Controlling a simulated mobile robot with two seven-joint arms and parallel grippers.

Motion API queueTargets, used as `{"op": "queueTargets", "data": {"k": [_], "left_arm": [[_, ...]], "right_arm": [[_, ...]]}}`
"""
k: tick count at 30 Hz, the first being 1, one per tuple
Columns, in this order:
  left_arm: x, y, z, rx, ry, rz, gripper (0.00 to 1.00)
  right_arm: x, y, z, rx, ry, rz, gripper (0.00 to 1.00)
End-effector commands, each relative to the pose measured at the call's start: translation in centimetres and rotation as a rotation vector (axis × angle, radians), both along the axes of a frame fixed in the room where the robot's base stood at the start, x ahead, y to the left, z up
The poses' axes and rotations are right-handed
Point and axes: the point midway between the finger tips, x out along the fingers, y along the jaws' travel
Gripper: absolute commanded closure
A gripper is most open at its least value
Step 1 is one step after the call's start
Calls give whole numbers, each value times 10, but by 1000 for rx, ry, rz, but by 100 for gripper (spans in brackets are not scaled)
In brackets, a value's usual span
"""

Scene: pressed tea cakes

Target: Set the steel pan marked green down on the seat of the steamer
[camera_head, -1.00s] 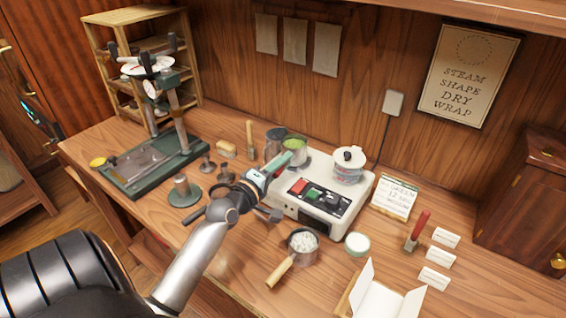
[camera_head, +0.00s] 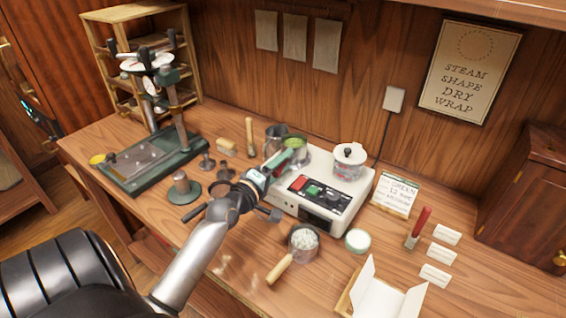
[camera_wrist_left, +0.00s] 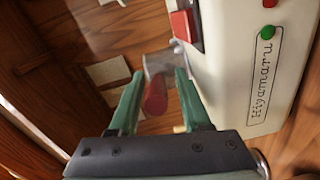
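A steel pan with green inside (camera_head: 300,147) stands at the back left of the steamer; I read no mark on it. Another steel pan (camera_head: 297,254), with pale contents and a wooden handle, stands on the table in front. The white steamer (camera_head: 352,198) also shows in the left wrist view (camera_wrist_left: 235,70). A small lidded pot (camera_head: 347,171) sits on its right part. My left gripper (camera_head: 283,160) is over the steamer's left part, close to the green pan. My right gripper is out of view.
A pale bowl (camera_head: 357,240) and an open white box (camera_head: 383,299) are in front. A green press (camera_head: 150,165) stands left. Bare table shows at front left.

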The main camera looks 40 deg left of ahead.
Motion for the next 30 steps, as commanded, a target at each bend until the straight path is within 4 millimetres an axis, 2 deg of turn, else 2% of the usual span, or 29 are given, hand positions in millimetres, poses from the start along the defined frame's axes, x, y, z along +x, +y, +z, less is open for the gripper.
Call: {"op": "queueTargets", "data": {"k": [10,14,30], "left_arm": [[-1,0,-3,-2,6,-1,43],[-10,-1,-2,-2,5,-1,43],[-101,-11,2,1,4,0,43]], "right_arm": [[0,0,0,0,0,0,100],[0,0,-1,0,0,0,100],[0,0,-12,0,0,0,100]]}}
